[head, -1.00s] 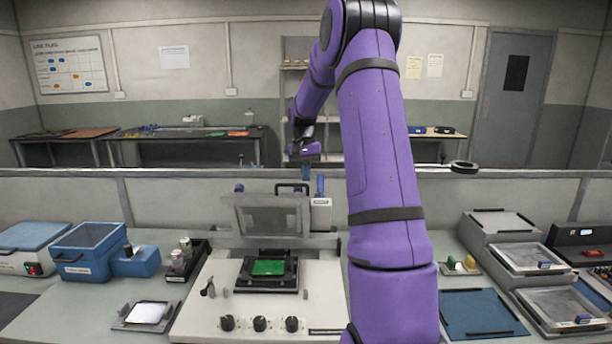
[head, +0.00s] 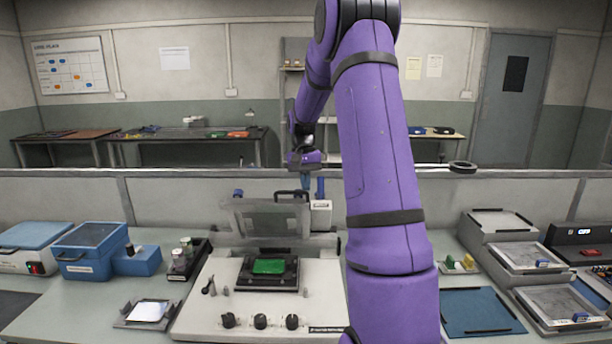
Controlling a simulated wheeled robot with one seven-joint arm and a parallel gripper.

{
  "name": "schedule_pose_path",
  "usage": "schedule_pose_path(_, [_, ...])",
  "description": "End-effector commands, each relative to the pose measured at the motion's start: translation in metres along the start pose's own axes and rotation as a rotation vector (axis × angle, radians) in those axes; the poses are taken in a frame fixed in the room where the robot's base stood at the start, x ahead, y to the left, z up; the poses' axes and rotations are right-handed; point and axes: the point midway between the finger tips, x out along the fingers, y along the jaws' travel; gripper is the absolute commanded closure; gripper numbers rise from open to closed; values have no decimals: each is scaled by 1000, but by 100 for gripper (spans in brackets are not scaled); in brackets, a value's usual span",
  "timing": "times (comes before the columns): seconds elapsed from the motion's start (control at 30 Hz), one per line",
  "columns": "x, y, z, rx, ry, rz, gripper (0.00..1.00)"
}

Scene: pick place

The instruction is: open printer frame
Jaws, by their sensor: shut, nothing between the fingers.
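The printer (head: 210,305) is a pale machine on the bench, with a row of black knobs on its front. Its grey frame (head: 238,222) with a see-through pane is raised and tilted up above the bed. A black handle (head: 290,194) stands at the frame's top edge. A green board (head: 268,266) lies in a black holder on the bed, uncovered. My gripper (head: 305,185) is small in view, pointing down just above and behind the handle. It is shut and empty. I cannot tell whether its fingertips touch the handle.
Blue bins (head: 88,250) and a dark tray of jars (head: 188,260) stand at left. A small tray with a white sheet (head: 148,311) lies at front left. At right are a blue mat (head: 480,312) and stacked framed screens (head: 530,256). A low partition (head: 420,190) runs behind.

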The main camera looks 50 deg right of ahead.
Motion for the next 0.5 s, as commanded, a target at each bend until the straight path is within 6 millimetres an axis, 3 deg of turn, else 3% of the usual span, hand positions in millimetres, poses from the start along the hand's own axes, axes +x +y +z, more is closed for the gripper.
schedule_pose_path(0.23, [-10, 0, -1, 1, 2, 0, 100])
schedule_pose_path(0.5, [-59, 0, 0, 0, 4, 0, 100])
